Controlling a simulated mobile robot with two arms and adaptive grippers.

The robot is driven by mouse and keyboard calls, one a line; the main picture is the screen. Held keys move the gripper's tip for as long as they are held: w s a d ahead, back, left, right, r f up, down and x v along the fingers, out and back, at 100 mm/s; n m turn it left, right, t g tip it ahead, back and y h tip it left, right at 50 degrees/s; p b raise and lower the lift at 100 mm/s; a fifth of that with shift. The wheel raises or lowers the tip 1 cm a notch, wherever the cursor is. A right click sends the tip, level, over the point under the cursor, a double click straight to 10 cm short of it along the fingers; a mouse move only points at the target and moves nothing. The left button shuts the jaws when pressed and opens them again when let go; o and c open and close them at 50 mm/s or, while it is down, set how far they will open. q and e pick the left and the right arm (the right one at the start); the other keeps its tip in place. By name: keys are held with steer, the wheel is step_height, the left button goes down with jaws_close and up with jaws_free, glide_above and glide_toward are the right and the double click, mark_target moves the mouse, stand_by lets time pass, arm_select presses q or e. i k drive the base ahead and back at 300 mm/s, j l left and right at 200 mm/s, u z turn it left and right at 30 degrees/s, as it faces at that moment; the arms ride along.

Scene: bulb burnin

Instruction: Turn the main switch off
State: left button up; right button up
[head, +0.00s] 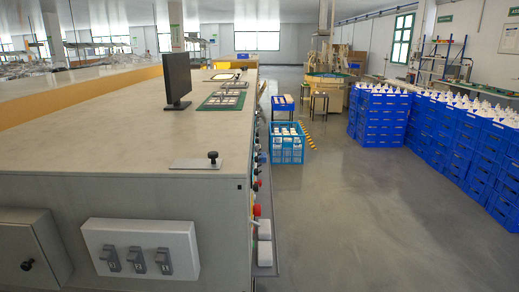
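A white switch box (182,236) is on the near end face of the long bench, at the lower left. It carries three grey lever switches: a left one (110,258), a middle one (136,260) and a right one (163,261). Left of it is a grey cabinet (28,232) with a black knob (27,264). A metal plate with a black knob (212,157) lies on the bench top near its right edge. I see no label that tells which of these is the main switch. Neither of my grippers is in view.
The bench (100,135) holds a dark monitor (177,78) and a green tray (222,104). Red and other coloured controls (257,210) stick out along its right side. Stacked blue crates (380,115) stand at the right.

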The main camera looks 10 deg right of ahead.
mark_target(257, 209)
steer(key=i+l+u, duration=0.1)
steer(key=l, duration=0.6)
steer(key=i+l+u, duration=0.1)
steer(key=l, duration=0.65)
steer(key=i+l+u, duration=0.1)
steer(key=u, duration=1.05)
steer(key=i+l+u, duration=0.2)
steer(key=l+u, duration=0.25)
steer(key=l, duration=0.3)
steer(key=l+u, duration=0.45)
steer(key=l, duration=0.35)
steer(key=l+u, duration=0.5)
steer(key=l, duration=0.35)
